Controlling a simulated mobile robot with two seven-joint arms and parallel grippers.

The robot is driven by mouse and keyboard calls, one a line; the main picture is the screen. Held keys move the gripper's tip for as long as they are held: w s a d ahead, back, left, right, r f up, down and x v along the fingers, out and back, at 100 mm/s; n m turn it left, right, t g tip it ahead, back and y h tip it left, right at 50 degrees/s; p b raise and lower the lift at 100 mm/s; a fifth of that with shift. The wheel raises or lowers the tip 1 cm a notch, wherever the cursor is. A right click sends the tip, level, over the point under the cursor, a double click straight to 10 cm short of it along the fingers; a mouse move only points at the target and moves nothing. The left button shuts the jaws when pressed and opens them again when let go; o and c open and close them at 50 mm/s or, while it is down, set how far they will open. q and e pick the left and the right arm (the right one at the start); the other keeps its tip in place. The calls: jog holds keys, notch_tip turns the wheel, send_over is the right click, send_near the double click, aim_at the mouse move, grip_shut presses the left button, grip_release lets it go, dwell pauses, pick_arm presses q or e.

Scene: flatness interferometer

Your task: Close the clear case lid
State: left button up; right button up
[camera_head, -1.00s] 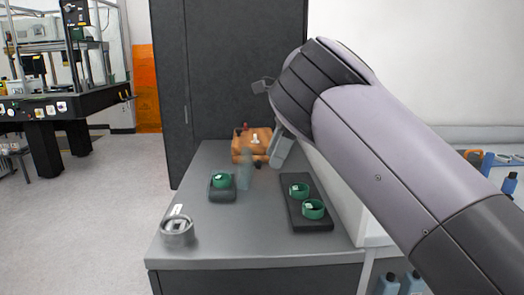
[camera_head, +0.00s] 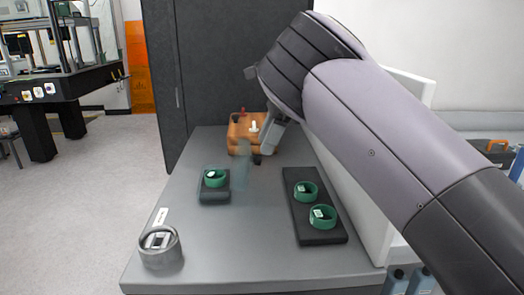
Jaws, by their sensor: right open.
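The clear case lid (camera_head: 243,166) is a faint, see-through panel standing roughly upright at the right side of a small dark case base (camera_head: 214,196). A green ring with a white label (camera_head: 215,178) sits in that base. My right arm comes in from the right, and its gripper (camera_head: 258,157) points down behind and slightly right of the lid, in front of an orange-brown box. The gripper is open and seems empty; its fingers are small and partly hidden. I cannot tell whether it touches the lid. My left gripper is not in view.
A dark tray (camera_head: 318,232) with two green rings stands at the right of the grey tabletop (camera_head: 222,250). A metal ring (camera_head: 160,248) sits at the front left. The orange-brown box (camera_head: 240,135) with knobs stands at the back. The table's middle front is clear.

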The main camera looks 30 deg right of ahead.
jog(key=shift+x, duration=2)
grip_shut()
jog(key=shift+r, duration=0.1)
